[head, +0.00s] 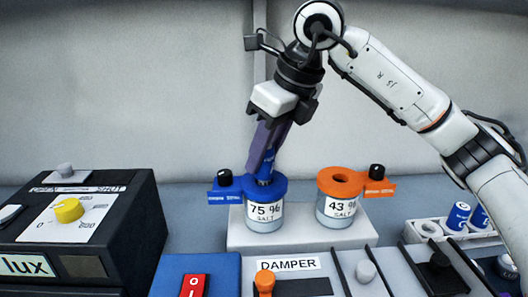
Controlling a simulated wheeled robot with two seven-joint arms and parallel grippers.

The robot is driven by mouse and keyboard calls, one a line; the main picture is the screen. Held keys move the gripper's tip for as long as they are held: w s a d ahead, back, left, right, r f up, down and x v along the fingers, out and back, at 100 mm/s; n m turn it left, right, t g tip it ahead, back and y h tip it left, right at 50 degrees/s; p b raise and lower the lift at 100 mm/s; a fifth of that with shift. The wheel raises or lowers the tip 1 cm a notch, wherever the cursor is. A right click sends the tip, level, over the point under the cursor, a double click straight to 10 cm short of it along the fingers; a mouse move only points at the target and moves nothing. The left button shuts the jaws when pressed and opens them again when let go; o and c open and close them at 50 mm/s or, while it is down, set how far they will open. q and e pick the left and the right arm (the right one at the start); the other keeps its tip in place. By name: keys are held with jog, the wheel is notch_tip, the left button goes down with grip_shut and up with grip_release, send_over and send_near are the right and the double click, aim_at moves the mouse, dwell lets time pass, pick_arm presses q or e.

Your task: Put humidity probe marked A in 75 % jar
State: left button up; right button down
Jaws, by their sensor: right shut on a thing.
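My right gripper (268,138) comes down from above and is shut on a blue humidity probe (265,165). The probe is tilted slightly and its lower end meets the blue lid (277,190) of the 75 % jar (265,221). How far the tip sits in the lid's opening cannot be told. White lettering on the probe is too small to read. The 43 % jar (340,218), with an orange lid and an open hole, stands to the right. My left gripper is not in view.
Both jars stand on a pale block (240,236). A rack (428,229) with blue-capped items stands at right. A black box with a yellow knob (68,209) is at left. A DAMPER panel (288,265) and a red switch (194,286) lie in front.

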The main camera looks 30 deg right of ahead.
jog(key=shift+f+b, duration=0.35)
jog(key=shift+f, duration=0.15)
dwell(0.8)
jog(key=c, duration=1)
grip_release()
